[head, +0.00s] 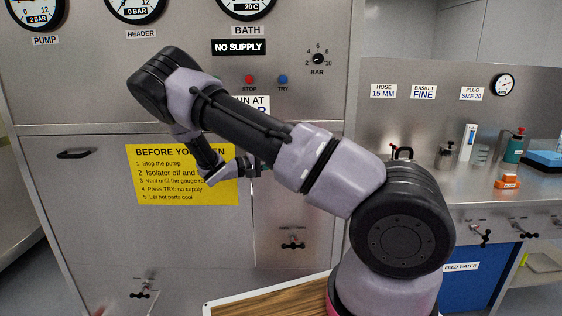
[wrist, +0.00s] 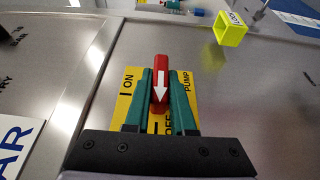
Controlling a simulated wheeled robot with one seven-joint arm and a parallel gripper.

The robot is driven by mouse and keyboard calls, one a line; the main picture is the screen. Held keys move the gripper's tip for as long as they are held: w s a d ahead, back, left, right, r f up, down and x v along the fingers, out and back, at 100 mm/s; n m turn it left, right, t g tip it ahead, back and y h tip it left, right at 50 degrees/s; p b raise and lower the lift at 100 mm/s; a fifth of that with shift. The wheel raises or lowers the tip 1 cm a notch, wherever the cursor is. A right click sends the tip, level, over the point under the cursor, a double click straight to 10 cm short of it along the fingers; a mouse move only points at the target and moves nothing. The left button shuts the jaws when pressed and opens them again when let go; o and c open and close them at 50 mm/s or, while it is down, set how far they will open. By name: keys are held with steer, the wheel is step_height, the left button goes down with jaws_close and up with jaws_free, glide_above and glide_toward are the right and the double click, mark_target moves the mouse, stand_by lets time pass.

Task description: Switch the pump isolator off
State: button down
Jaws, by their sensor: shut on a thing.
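The pump isolator's red handle (wrist: 160,66) carries a white arrow and sits on a yellow plate (wrist: 124,105) marked ON, OFF and PUMP in the wrist view. The arrow points down in that picture, towards the partly covered OFF lettering; ON is to the left. My gripper (wrist: 160,76) is shut on the red handle, one green finger on each side. In the head view my arm's end reaches the steel cabinet front beside the yellow notice, and the isolator and fingertips are hidden there.
A yellow box (wrist: 231,29) labelled LOCK stands near the plate in the wrist view. In the head view the yellow notice (head: 180,174) is left of my wrist. STOP (head: 249,79) and TRY (head: 283,79) buttons are above, under a lit NO SUPPLY sign (head: 238,47).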

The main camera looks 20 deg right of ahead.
stand_by(0.3)
steer(key=c, duration=0.8)
jaws_free()
steer(key=shift+o, duration=0.2)
steer(key=shift+a, duration=0.1)
steer(key=a, duration=1)
steer(key=shift+s+a, duration=0.3)
steer(key=shift+s, duration=0.15)
steer(key=shift+f, duration=0.1)
